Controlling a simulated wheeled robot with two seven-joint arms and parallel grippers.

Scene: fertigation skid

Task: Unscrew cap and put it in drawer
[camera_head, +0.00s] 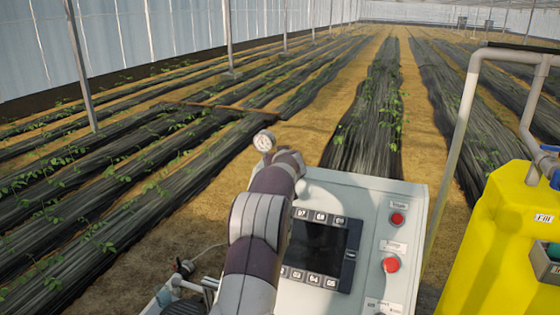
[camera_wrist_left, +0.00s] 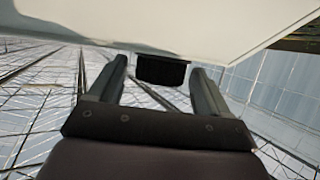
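My left arm rises in front of the white control cabinet (camera_head: 372,205) in the head view, and its gripper is hidden there. In the left wrist view the left gripper (camera_wrist_left: 160,78) has its two fingers spread wide apart. A short black piece (camera_wrist_left: 162,71) sits between the fingertips, against a white surface, with a visible gap on each side. I cannot tell whether it is the cap. I cannot make out a drawer in either view. My right gripper is not in view.
The cabinet has a dark screen (camera_head: 318,245) and red buttons (camera_head: 391,264). A pressure gauge (camera_head: 264,141) stands beside my arm. A yellow tank (camera_head: 500,250) with a grey holder (camera_head: 543,265) and a pipe frame (camera_head: 462,125) is at the right. Pipes lie lower left.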

